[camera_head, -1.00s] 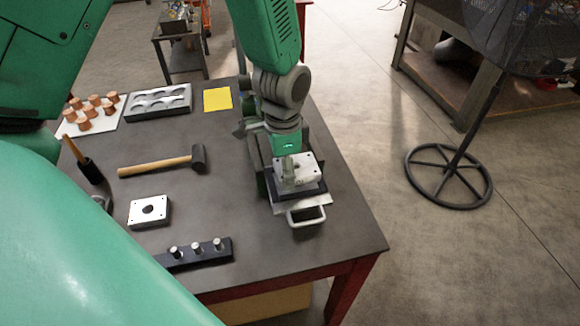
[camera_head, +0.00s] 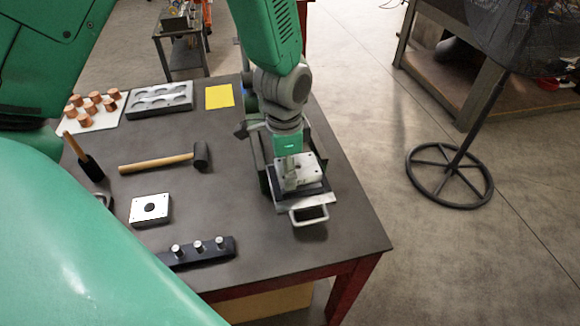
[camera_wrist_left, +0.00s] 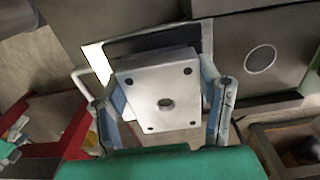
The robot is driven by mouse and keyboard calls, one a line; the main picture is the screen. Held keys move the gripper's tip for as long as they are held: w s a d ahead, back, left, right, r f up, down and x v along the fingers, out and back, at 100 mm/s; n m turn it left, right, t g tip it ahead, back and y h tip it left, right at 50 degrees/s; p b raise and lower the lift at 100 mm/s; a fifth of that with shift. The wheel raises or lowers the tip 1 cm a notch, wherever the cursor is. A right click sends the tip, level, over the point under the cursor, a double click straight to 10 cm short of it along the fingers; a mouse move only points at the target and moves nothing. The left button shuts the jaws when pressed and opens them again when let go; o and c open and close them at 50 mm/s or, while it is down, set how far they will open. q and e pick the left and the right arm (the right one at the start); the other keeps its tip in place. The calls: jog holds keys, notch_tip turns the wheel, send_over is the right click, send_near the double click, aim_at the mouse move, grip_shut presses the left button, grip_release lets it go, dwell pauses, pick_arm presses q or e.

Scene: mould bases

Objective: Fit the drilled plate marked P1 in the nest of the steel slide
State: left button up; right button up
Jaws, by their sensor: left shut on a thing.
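My left gripper (camera_head: 289,168) reaches down from the top of the head view and is shut on a pale drilled plate (camera_head: 309,171). In the left wrist view the plate (camera_wrist_left: 145,101) has a central hole and small corner holes, with a finger on each of two opposite sides. The plate is over the dark nest (camera_head: 318,188) of the steel slide (camera_head: 290,204), whose handle (camera_head: 310,222) points to the table's front. I cannot tell whether the plate touches the nest. No marking is readable. My right gripper is not in view.
Another drilled plate (camera_head: 136,217) lies on the table (camera_head: 245,210) at the left. A mallet (camera_head: 160,164), a dark bar with pins (camera_head: 205,256), a grey tray (camera_head: 160,108) and a yellow sheet (camera_head: 219,96) are around. The table's right edge is near the slide.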

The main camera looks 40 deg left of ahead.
pick_arm(q)
jog(key=shift+a, duration=0.25)
jog(key=shift+d+r, duration=0.1)
jog(key=shift+d, duration=0.35)
jog(key=shift+d+r, duration=0.1)
jog(key=shift+d, duration=0.25)
jog(key=shift+s+a+p, duration=0.1)
jog(key=shift+a+p, duration=0.15)
jog(key=shift+p, duration=0.05)
jog(key=shift+a+f, duration=0.2)
jog(key=shift+a, duration=0.2)
jog(key=shift+d+r, duration=0.15)
jog(key=shift+d, duration=0.4)
jog(key=shift+p, duration=0.3)
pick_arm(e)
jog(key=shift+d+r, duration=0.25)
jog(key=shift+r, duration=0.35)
pick_arm(q)
jog(key=shift+a, duration=0.45)
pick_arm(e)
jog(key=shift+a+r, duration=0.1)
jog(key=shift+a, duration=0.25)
pick_arm(q)
jog(key=shift+d+p, duration=0.3)
jog(key=shift+d, duration=0.25)
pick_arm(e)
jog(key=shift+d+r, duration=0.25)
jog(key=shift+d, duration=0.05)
